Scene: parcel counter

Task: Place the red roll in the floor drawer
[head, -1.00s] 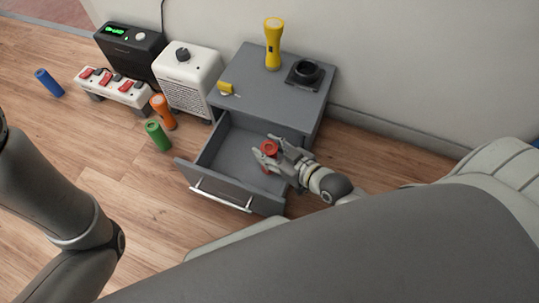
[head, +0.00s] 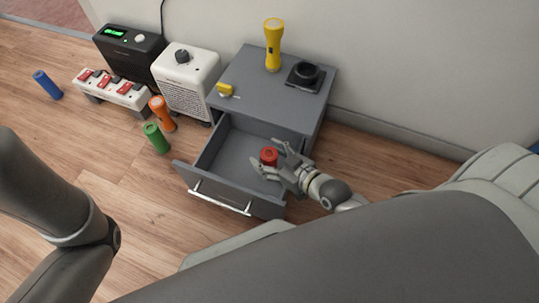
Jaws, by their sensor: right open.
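The red roll (head: 268,156) is inside the open floor drawer (head: 223,160), towards its right side. It appears to stand upright, and its lower part is partly hidden by a finger. My right gripper (head: 267,160) is open, with its fingers around the roll from the right. I cannot tell whether a finger touches the roll. The drawer is pulled out from a grey cabinet (head: 262,85) and has a silver handle on its front. My left arm shows at the left, but its gripper is out of view.
A yellow torch (head: 273,45), a black round holder (head: 305,74) and a small yellow item (head: 225,88) are on the cabinet.

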